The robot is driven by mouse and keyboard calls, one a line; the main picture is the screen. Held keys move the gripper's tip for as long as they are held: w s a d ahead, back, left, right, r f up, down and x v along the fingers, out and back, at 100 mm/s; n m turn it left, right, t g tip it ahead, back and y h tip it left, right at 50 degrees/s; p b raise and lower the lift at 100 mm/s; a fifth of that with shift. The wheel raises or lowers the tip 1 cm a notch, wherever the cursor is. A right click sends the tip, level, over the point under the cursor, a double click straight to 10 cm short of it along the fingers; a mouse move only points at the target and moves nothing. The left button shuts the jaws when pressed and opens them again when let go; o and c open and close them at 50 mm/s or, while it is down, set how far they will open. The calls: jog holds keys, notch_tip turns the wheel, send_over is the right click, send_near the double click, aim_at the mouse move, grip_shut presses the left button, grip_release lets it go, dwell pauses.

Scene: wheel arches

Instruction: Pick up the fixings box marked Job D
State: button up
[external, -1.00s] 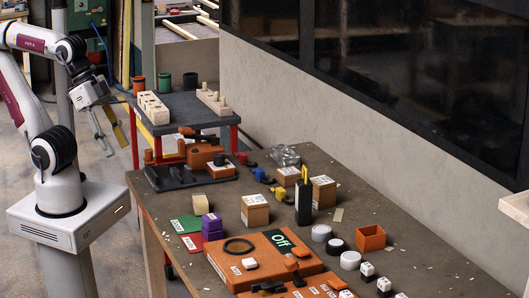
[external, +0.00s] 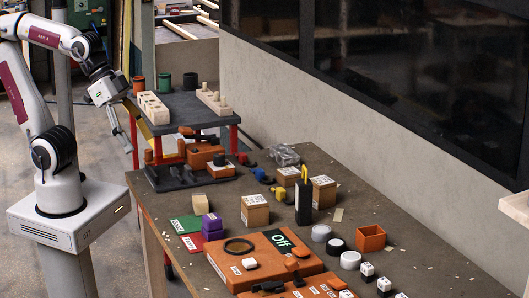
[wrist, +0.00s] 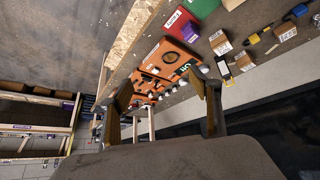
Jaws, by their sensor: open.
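Three cardboard boxes with white labels stand on the bench: a left one (external: 255,210), a back one (external: 289,178) and a right one (external: 323,191). Their labels are too small to read, so I cannot tell which is Job D. In the wrist view, small labelled boxes show at the upper right, one nearer (wrist: 220,43) and others (wrist: 244,62) (wrist: 285,32) further right. My gripper (external: 126,132) is open and empty, in the air left of the bench, well away from the boxes. Its two fingers (wrist: 160,98) show spread in the wrist view.
A raised dark shelf (external: 190,118) with wooden blocks stands at the bench's far end, close to my gripper. Orange cases (external: 262,262), a black upright tool (external: 304,200), an orange bin (external: 371,238) and purple blocks (external: 212,226) crowd the bench. A wall runs along the right.

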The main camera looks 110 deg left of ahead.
jog(key=w+a+n+t+y, duration=0.1)
jog(key=w+a, duration=0.5)
jog(key=w, duration=0.4)
jog(key=w+a+f+n+t+y, duration=0.15)
jog(key=w+a, duration=0.35)
jog(key=w, duration=0.5)
jog(key=w+a+n+t+y, duration=0.1)
jog(key=w+a+n+t, duration=0.1)
jog(key=w+a, duration=0.6)
jog(key=n+y, duration=0.4)
jog(key=y, duration=0.3)
send_over(327, 178)
jog(key=shift+g, duration=0.25)
jog(key=f, duration=1.5)
jog(key=shift+w+d+f, duration=0.2)
jog(key=shift+d+f, duration=0.05)
jog(key=shift+d, duration=0.15)
jog(key=shift+s+a+f, duration=0.1)
jog(key=shift+a+f, duration=0.15)
jog(key=shift+f, duration=0.2)
jog(key=shift+f, duration=1.7)
